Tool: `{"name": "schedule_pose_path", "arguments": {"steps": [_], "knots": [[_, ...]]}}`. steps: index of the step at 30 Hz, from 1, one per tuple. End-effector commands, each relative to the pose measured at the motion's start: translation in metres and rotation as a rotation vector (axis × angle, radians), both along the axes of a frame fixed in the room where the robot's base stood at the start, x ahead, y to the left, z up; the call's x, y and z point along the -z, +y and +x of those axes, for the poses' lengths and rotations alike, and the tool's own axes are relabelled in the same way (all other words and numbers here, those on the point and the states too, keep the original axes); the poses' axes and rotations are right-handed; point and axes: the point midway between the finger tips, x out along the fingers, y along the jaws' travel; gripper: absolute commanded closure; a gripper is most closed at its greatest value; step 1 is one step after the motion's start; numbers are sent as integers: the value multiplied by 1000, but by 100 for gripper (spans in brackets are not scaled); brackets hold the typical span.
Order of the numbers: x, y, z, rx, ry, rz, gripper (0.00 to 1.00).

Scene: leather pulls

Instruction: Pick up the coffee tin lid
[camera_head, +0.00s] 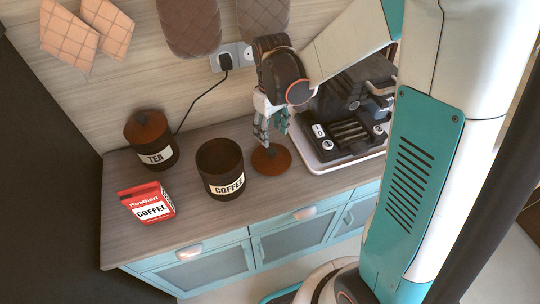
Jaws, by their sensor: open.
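The coffee tin lid (271,161) is a reddish-brown disc with a knob on top. It lies on the wooden counter to the right of the open, dark coffee tin (220,170). My gripper (270,146) points down directly above the lid, with its fingers apart around or just above the knob. The fingertips partly hide the knob, and I cannot tell whether they touch it.
A lidded tea tin (152,140) and a red and white coffee packet (147,203) stand at the left. A coffee machine (345,125) on a white tray (318,169) is close on the right. A black cable (200,97) runs from the wall socket. The counter front is clear.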

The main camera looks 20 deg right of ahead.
Motion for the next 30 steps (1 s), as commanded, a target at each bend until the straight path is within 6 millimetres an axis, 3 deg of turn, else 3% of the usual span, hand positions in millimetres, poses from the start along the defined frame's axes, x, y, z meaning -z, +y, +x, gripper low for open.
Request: {"name": "schedule_pose_path", "arguments": {"steps": [3, 13, 21, 29, 30], "knots": [[19, 0, 0, 0, 0, 0, 50], [39, 0, 0, 1, 0, 0, 50], [77, 0, 0, 1, -1, 0, 50], [80, 0, -1, 1, -1, 0, 50], [80, 0, -1, 1, -1, 0, 54]]}}
